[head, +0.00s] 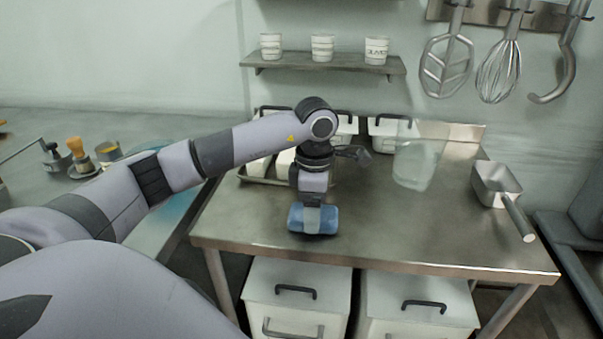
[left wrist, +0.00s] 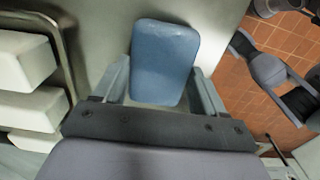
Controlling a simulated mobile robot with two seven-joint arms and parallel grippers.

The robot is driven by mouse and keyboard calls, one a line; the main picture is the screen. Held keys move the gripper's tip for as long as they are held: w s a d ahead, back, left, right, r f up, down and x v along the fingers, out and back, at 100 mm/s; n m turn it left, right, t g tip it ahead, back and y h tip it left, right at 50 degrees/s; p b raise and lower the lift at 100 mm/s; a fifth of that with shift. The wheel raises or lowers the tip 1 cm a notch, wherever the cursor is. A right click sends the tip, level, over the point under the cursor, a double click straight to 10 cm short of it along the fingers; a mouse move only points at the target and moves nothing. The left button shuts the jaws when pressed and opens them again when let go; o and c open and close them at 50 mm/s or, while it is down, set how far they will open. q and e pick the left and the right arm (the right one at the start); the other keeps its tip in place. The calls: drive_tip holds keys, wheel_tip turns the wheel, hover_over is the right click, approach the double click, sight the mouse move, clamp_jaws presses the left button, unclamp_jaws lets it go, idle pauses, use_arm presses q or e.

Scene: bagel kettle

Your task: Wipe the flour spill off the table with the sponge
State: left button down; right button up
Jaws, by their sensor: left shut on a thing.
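The blue sponge (head: 325,219) is gripped between the fingers of my left gripper (head: 313,207), near the front edge of the metal table (head: 400,235). The left wrist view also shows the sponge (left wrist: 165,62) between both fingers. It is low over the tabletop; I cannot tell whether it touches. My right gripper is not in view.
White lidded containers (head: 390,128) line the table's back, partly hidden by my left arm. A metal scoop (head: 497,185) lies at the right with its handle toward the front edge. Cups stand on a wall shelf (head: 330,62). The middle front of the table is clear.

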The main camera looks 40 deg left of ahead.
use_arm(q)
drive_tip(key=shift+s+a+r+p, duration=0.1)
drive_tip(key=shift+a+r+p, duration=0.1)
drive_tip(key=shift+r+p, duration=0.3)
drive_tip(key=shift+s+a+r+p, duration=0.1)
drive_tip(key=shift+a+r+p, duration=0.1)
drive_tip(key=shift+r, duration=0.5)
drive_tip(key=shift+w+d+r+p, duration=0.1)
drive_tip(key=shift+d+r+p, duration=0.15)
drive_tip(key=shift+r+p, duration=1.65)
drive_tip(key=shift+r, duration=0.95)
